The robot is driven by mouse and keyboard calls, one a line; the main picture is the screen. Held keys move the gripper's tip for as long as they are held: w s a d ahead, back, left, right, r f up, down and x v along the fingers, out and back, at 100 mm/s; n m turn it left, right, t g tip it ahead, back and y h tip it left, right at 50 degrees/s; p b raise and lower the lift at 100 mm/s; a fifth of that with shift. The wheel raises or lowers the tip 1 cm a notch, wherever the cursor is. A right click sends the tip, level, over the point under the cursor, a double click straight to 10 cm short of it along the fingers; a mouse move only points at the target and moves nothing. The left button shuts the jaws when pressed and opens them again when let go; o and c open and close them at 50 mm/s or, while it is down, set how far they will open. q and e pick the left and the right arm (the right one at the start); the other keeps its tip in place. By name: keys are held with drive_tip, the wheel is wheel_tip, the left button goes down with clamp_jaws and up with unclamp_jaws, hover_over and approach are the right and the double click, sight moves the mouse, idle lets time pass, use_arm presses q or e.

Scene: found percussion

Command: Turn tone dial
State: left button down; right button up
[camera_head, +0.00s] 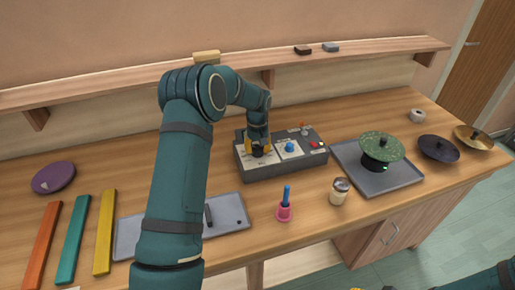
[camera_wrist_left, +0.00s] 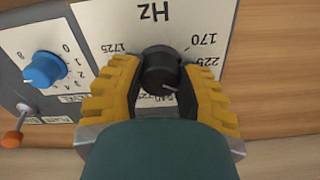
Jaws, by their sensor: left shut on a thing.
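The tone box (camera_head: 262,168) is a dark grey unit with white label plates on the workbench. Its black tone dial (camera_wrist_left: 162,72) has a pale pointer line and sits on a plate marked Hz (camera_wrist_left: 152,14), with 170 and 225 at one side and 1725 at the other. My left gripper (camera_wrist_left: 160,88) has its yellow fingers around the dial and is shut on it. In the head view the left gripper (camera_head: 258,148) comes down on the left part of the box and mostly hides the dial. The right gripper is not clearly seen.
A blue knob (camera_head: 290,147) is on the box beside the dial, with a small orange-tipped lever (camera_wrist_left: 13,138). A shaker jar (camera_head: 339,192) and a pink holder (camera_head: 284,212) stand in front.

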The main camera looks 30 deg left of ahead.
sight(257, 147)
idle(0.3)
use_arm(q)
drive_tip(key=c, duration=0.5)
unclamp_jaws()
drive_tip(key=shift+c, duration=0.2)
wheel_tip(257, 147, up, 12)
idle(0.3)
